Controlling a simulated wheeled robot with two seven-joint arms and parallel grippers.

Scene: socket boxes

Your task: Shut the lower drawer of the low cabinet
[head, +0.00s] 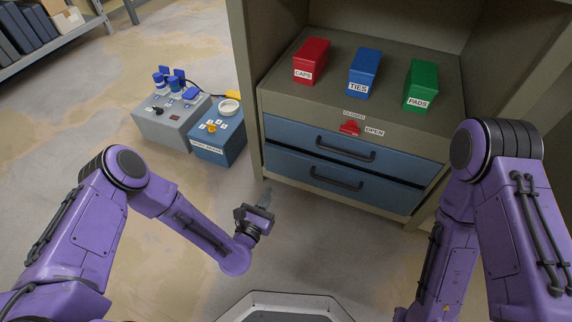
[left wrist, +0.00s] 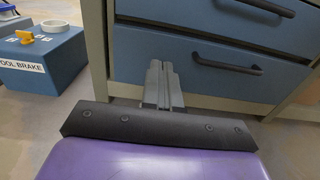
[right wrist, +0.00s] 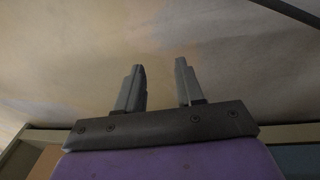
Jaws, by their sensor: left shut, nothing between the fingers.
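The low cabinet (head: 248,100) has two blue drawers with dark bar handles. The lower drawer (head: 290,168) looks flush or nearly flush with the frame; I cannot tell if a small gap remains. Its front (left wrist: 215,80) fills the middle of the left wrist view. The upper drawer (head: 300,136) looks shut. My left gripper (head: 265,197) is shut and empty, low before the left part of the lower drawer front. Its fingertips (left wrist: 160,64) overlap that front in the left wrist view; contact is unclear. My right gripper (right wrist: 160,65) is open and empty, seen only in the right wrist view.
Red (head: 312,60), blue (head: 362,72) and green (head: 421,84) boxes stand on the cabinet. A red pointer (head: 349,127) sits between CLOSED and OPEN labels. Grey (head: 165,125) and blue (head: 220,140) socket boxes stand on the floor at left. Floor before the cabinet is clear.

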